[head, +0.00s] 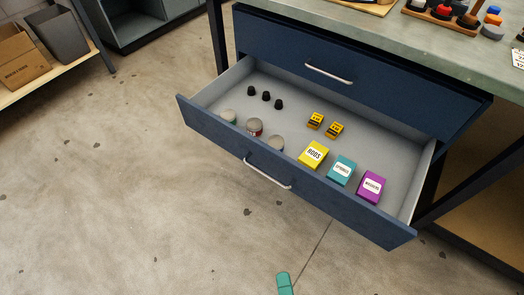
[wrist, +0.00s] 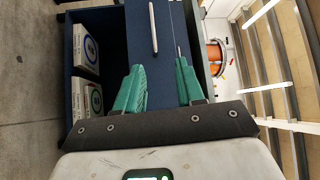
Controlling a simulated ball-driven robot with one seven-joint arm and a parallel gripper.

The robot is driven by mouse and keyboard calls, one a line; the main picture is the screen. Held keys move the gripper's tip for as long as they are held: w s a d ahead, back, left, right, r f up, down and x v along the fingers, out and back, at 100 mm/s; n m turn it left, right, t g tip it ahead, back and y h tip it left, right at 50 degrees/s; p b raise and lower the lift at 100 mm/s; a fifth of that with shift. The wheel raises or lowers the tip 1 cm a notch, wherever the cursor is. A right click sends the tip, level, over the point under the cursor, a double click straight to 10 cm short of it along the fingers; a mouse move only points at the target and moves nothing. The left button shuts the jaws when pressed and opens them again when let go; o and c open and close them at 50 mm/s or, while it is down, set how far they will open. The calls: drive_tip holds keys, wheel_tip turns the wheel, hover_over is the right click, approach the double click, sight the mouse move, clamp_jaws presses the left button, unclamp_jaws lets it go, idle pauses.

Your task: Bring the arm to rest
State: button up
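My gripper (wrist: 160,68) shows in the wrist view with its two teal fingers well apart and nothing between them. A dark blue front with a pale bar handle (wrist: 153,27) lies beyond the fingers. In the head view only one teal fingertip (head: 285,283) shows at the bottom edge, over the floor and in front of the open drawer (head: 215,123). The rest of my arm is out of that view.
The lower drawer holds a yellow box (head: 313,155), a teal box (head: 342,170), a purple box (head: 371,187), round tins (head: 254,127) and small black pieces (head: 265,96). The upper drawer (head: 290,55) is shut. Bare floor (head: 120,200) lies left.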

drive_tip(key=w+f+n+g+y, duration=0.2)
drive_tip(key=w+n+g+y, duration=0.1)
drive_tip(key=w+n+g, duration=0.6)
drive_tip(key=s+d+f+n+g+h, duration=0.2)
drive_tip(key=d+n, duration=0.2)
drive_tip(key=d, duration=0.3)
drive_tip(key=s+d+r+g+h, duration=0.1)
drive_tip(key=s+d+g+h, duration=0.1)
drive_tip(key=s+d+g, duration=0.45)
drive_tip(key=s+d+r+g+h, duration=0.1)
drive_tip(key=s+d+r+h, duration=0.2)
drive_tip(key=d, duration=0.6)
wheel_tip(320, 180, up, 23)
drive_tip(key=p, duration=2.4)
drive_tip(key=shift+s+a+f+n, duration=0.15)
drive_tip(key=shift+s+f+n, duration=0.05)
drive_tip(key=shift+s+n, duration=0.2)
